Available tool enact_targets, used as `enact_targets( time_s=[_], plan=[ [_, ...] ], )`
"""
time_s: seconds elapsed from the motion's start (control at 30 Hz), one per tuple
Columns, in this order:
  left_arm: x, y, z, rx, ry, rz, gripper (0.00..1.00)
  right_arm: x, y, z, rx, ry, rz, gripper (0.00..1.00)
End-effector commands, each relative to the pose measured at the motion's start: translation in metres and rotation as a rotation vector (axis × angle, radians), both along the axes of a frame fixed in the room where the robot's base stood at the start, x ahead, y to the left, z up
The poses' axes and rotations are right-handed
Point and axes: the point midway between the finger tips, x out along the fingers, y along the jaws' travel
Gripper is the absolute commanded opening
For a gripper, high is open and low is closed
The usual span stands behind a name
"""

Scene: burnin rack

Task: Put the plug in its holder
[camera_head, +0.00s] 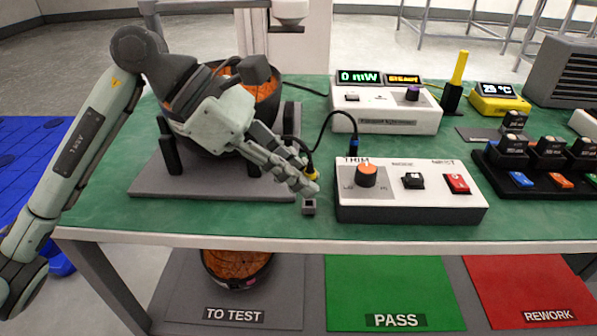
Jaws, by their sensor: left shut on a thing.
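My left gripper (309,188) reaches in from the left, over the front edge of the green bench. It is shut on a yellow-collared plug (311,172) with a black cable that arcs right to a blue connector (353,145) at the back of the white trim box. The fingers partly hide the plug. A small dark grey block (308,208), which looks like the holder, stands on the bench just below the fingertips. I cannot tell whether the plug touches it. My right gripper is out of view.
The trim box (410,209) stands close right of the block. A white meter (386,121) is behind it. A large round unit (265,88) on a grey base (150,183) is behind my arm. A black rack (530,178) and yellow tool (459,70) are right.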

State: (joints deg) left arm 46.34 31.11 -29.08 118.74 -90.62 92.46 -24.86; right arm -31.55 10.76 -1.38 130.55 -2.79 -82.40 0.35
Motion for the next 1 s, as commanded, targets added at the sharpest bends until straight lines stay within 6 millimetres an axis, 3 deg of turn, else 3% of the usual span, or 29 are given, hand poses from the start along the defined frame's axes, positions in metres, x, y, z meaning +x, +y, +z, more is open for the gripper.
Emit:
enact_targets(
  time_s=[1.0],
  plan=[
    [0.0002, 0.0002, -0.0011, 0.000, -0.002, -0.005, 0.00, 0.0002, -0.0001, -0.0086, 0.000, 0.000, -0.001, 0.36]
  ],
)
